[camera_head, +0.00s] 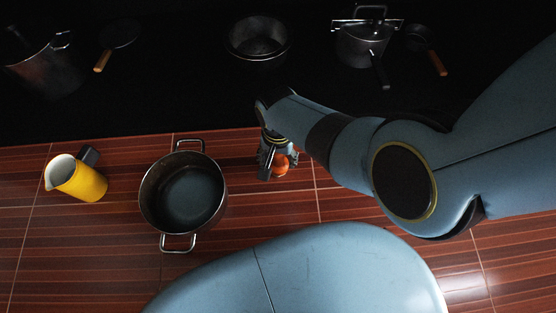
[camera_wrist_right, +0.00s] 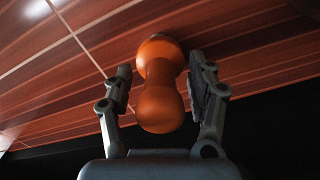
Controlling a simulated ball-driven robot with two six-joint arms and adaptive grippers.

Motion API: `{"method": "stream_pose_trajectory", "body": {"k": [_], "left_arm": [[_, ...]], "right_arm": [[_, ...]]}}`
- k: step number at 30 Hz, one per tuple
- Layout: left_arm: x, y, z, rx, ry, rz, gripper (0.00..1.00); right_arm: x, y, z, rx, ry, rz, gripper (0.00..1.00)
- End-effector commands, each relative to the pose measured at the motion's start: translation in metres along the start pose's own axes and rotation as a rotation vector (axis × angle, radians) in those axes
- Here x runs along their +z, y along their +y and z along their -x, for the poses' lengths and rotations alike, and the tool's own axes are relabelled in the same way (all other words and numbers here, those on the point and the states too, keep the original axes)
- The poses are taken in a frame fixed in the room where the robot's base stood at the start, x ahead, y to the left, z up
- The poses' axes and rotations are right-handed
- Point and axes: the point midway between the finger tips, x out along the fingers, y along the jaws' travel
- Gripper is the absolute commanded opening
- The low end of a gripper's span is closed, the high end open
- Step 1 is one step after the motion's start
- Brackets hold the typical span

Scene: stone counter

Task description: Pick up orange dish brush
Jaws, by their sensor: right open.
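The orange dish brush (camera_wrist_right: 160,85) stands between the two open fingers of my right gripper (camera_wrist_right: 162,85) in the right wrist view. Small gaps show between the brush and the fingers on both sides. In the head view the brush (camera_head: 281,165) shows as a small orange shape beside the dark fingers of my right gripper (camera_head: 272,167), on the reddish striped counter. The gripper and wrist partly cover it there. My left gripper does not show in either view.
A steel pot (camera_head: 184,196) stands left of my right gripper. A yellow pitcher (camera_head: 82,183) stands farther left. Dark pans (camera_head: 259,40) and a lidded pot (camera_head: 364,45) sit at the back on a black surface. The counter (camera_head: 300,205) just in front of the gripper is clear.

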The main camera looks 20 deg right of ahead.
Motion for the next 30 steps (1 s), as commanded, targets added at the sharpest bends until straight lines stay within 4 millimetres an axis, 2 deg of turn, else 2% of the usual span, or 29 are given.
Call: {"method": "stream_pose_trajectory", "body": {"k": [5, 18, 30], "left_arm": [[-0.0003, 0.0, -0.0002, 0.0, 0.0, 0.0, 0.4], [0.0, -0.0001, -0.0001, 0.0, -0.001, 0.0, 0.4], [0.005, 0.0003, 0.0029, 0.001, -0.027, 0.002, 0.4]], "right_arm": [[-0.0004, -0.0004, 0.0005, -0.001, 0.001, 0.0, 0.57], [-0.0002, -0.0003, 0.0004, -0.001, 0.0, 0.0, 0.01], [-0.0005, 0.0, 0.0018, -0.001, 0.001, 0.0, 0.0]]}}
